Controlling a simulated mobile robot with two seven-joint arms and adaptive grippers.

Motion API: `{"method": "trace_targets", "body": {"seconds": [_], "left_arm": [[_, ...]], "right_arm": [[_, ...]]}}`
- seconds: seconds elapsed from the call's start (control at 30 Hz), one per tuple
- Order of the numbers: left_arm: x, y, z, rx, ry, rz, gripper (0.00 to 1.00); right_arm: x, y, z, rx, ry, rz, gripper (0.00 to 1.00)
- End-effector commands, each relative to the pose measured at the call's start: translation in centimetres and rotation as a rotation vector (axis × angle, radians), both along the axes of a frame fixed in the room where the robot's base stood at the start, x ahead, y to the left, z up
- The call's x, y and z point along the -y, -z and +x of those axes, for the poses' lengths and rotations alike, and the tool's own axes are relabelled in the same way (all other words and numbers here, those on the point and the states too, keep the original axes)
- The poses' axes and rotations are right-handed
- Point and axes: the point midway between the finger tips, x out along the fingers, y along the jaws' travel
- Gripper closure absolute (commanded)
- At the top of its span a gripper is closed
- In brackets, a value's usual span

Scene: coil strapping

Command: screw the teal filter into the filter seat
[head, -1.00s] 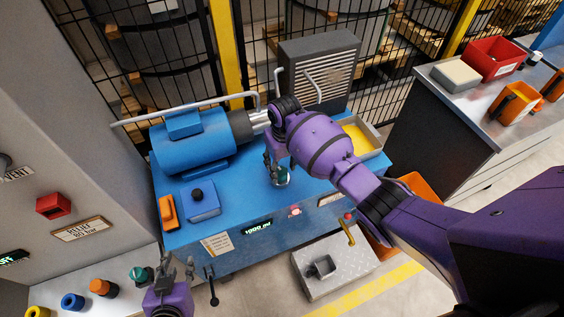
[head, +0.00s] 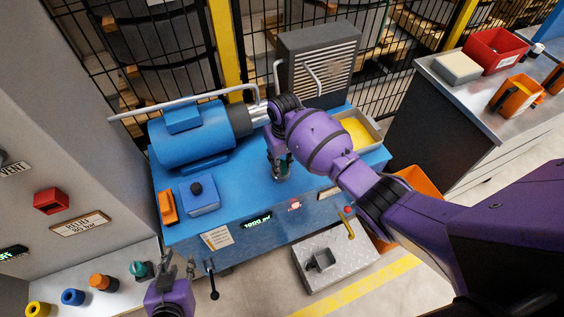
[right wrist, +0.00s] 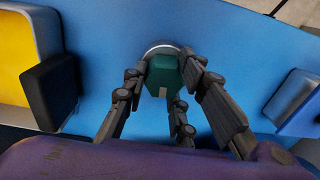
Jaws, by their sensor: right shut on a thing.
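The teal filter (right wrist: 163,75) stands on the blue bench top, between the fingers of my right gripper (right wrist: 165,92). A pale metal ring, the filter seat (right wrist: 161,49), shows at its far edge; how deep the filter sits in it is hidden. In the head view my right gripper (head: 279,168) points down over the bench front, shut on the filter, which is mostly covered there. My left gripper (head: 178,267) is at the lower left, with its fingers apart and empty, beside a second teal piece (head: 140,270) on the pale ledge.
Orange (head: 103,282), blue (head: 73,297) and yellow (head: 38,309) pieces stand along the ledge. On the bench are a blue motor (head: 188,140), a blue box with a black knob (head: 200,196) and a tray with yellow contents (head: 358,133).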

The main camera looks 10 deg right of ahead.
Motion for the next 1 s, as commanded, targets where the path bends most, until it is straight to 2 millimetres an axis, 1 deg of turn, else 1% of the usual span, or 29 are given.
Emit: {"method": "trace_targets", "body": {"seconds": [0.13,0.23,0.3,0.5,0.6,0.7,0.93,1.0], "left_arm": [[0.0,-0.8,0.6,0.016,0.000,0.000,0.69],[0.0,-1.6,1.2,0.034,0.000,0.000,0.69],[0.0,-2.2,1.6,0.046,0.000,0.000,0.69],[0.0,-1.8,1.3,0.038,0.000,0.000,0.69],[0.0,-1.8,1.3,0.037,0.000,0.000,0.69],[0.0,-1.8,1.3,0.038,0.000,0.000,0.69],[0.0,-1.8,1.3,0.038,0.000,0.000,0.69],[0.0,-1.8,1.3,0.038,0.000,0.000,0.69]], "right_arm": [[-0.1,-0.3,0.1,0.006,0.051,0.001,1.00],[-0.1,-0.5,0.1,0.005,0.123,0.002,1.00],[-0.2,-0.5,0.0,0.006,0.230,0.004,1.00],[-0.2,0.0,-0.3,0.001,0.570,0.005,1.00],[-0.2,-0.1,-0.3,0.002,0.669,0.004,1.00],[-0.1,-0.1,-0.3,0.004,0.702,0.002,1.00],[-0.1,-0.1,-0.3,0.004,0.703,0.002,1.00],[-0.2,-0.1,-0.3,0.004,0.739,0.004,1.00]]}}
